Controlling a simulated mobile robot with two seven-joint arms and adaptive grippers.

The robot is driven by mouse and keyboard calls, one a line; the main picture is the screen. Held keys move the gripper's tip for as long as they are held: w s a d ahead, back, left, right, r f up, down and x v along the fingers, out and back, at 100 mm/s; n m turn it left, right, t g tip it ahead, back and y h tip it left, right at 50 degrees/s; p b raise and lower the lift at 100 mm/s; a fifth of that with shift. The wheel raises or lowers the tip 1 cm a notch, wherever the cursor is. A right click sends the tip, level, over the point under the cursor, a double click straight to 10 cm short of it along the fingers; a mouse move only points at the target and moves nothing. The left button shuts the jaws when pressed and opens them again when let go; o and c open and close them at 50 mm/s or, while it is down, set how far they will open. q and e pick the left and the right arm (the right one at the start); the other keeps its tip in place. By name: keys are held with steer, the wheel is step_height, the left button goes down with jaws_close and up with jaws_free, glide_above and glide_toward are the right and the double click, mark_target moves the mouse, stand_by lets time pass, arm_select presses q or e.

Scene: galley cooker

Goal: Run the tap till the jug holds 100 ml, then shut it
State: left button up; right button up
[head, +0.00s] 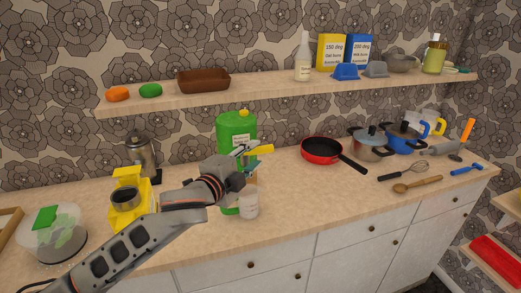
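A green water container (236,128) with a white label and a yellow cap stands on the worktop behind my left gripper. A yellow bar (262,149), which looks like the tap's lever, sticks out beside the fingers. A small teal part shows just below it. A whitish, see-through jug (249,205) stands below, in front of the container's base; its water level is too small to read. My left gripper (245,154) is at the tap, its fingers close to the yellow bar. I cannot tell whether they touch it or how far they are open. My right gripper is out of view.
A yellow appliance (128,205), a metal coffee pot (141,153) and a clear-domed container (55,240) stand left. A red pan (321,150), pots and utensils stand right. A shelf (290,90) runs above. Worktop right of the jug is clear.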

mark_target(257, 152)
arm_select(q)
steer(key=x, duration=0.2)
steer(key=shift+w+d+f, duration=0.1)
steer(key=shift+w+d, duration=0.1)
steer(key=shift+w, duration=0.15)
steer(key=shift+x, duration=0.8)
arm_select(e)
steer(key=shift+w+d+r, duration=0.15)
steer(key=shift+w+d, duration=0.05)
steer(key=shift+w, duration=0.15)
